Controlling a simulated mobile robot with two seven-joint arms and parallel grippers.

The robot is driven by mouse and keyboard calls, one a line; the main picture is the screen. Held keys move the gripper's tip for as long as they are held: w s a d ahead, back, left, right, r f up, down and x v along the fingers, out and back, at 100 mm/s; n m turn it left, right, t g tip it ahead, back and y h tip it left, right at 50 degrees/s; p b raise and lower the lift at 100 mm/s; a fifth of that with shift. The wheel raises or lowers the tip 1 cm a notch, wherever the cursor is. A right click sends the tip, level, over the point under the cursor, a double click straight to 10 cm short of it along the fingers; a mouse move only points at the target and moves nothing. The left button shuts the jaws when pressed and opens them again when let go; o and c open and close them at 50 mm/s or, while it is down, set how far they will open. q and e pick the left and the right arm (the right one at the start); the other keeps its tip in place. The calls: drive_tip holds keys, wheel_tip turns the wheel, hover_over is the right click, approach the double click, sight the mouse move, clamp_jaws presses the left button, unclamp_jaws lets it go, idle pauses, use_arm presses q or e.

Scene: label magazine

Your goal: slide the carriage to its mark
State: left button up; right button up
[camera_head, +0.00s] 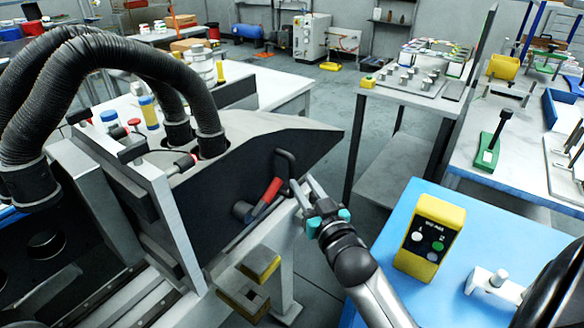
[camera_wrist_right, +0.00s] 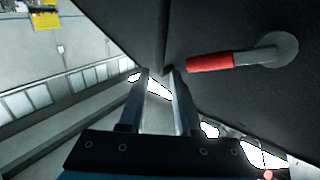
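A large dark grey housing (camera_head: 240,170), which looks like the carriage, stands above pale rails (camera_head: 160,300) at the left. On its side is a lever with a red grip (camera_head: 268,192); the red grip also shows in the right wrist view (camera_wrist_right: 210,62). My right gripper (camera_head: 304,186) is just right of the lever, close to the housing's side. Its two fingers (camera_wrist_right: 157,72) are apart with nothing held between them; the red grip lies outside them, to the right. I cannot make out the mark. My left gripper is not in view.
Thick black hoses (camera_head: 110,60) arch over the housing. A blue bench (camera_head: 480,245) with a yellow button box (camera_head: 430,238) is at the right. Grey tables stand behind; floor shows between them and the housing.

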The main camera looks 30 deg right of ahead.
sight(293, 169)
drive_tip(key=shift+w+d+b, duration=0.2)
drive_tip(key=shift+w+d, duration=0.05)
drive_tip(key=shift+w, duration=1.05)
drive_tip(key=shift+w+d+b, duration=0.15)
drive_tip(key=shift+w+d, duration=0.1)
drive_tip(key=shift+w, duration=1.05)
drive_tip(key=shift+w+d+b, duration=0.2)
drive_tip(key=shift+w+d, duration=0.05)
drive_tip(key=shift+w, duration=1.05)
drive_tip(key=shift+c, duration=0.3)
clamp_jaws()
